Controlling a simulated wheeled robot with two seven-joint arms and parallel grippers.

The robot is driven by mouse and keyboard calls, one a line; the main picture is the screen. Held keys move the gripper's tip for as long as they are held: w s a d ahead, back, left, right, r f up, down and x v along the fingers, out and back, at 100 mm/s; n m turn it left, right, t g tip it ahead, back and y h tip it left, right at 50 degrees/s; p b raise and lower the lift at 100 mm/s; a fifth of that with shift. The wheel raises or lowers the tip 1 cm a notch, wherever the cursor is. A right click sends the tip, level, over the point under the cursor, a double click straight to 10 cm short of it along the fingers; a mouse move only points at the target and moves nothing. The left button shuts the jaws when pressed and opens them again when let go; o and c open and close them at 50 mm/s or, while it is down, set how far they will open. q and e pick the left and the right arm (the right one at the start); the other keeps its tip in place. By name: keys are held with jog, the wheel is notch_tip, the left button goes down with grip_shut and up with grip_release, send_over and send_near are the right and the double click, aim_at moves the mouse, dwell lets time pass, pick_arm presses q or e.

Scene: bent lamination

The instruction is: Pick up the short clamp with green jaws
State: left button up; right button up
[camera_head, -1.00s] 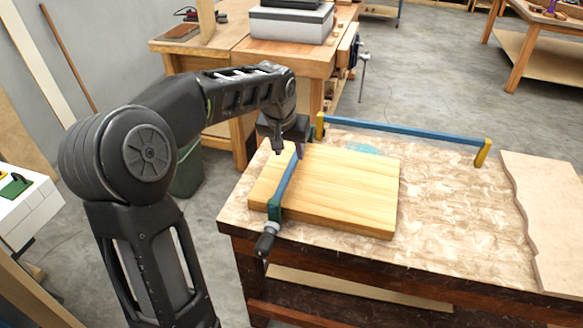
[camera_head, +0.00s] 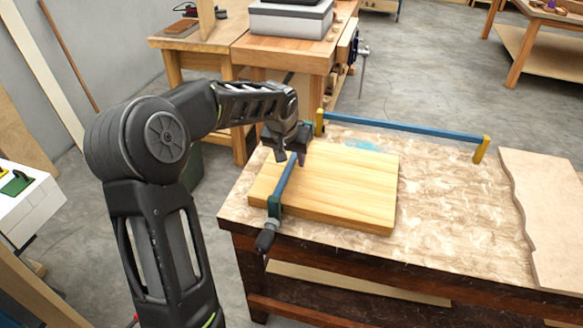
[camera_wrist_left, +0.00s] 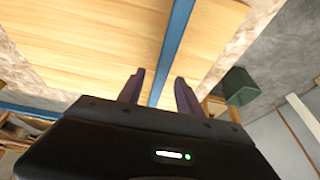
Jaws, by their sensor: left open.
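The short clamp (camera_head: 284,188) has a blue bar, a green jaw and a dark handle at its near end. It lies along the left part of a wooden board (camera_head: 345,190), its handle over the table's front edge. My left gripper (camera_head: 290,157) is at the clamp's far end, open, and hides the far jaw. In the left wrist view the blue clamp bar (camera_wrist_left: 174,50) runs between the two separated fingers (camera_wrist_left: 160,88). Contact with the bar cannot be told. My right gripper is not in view.
A long blue clamp with yellow jaws (camera_head: 405,131) lies along the table's back edge. A pale sheet with a wavy edge (camera_head: 545,215) lies at the right. The tabletop (camera_head: 450,215) between board and sheet is clear. A green bin (camera_wrist_left: 238,84) stands on the floor.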

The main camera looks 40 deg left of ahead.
pick_arm(q)
jog(key=shift+x, duration=1.2)
jog(key=shift+c, duration=0.3)
grip_shut()
jog(key=shift+r, duration=0.1)
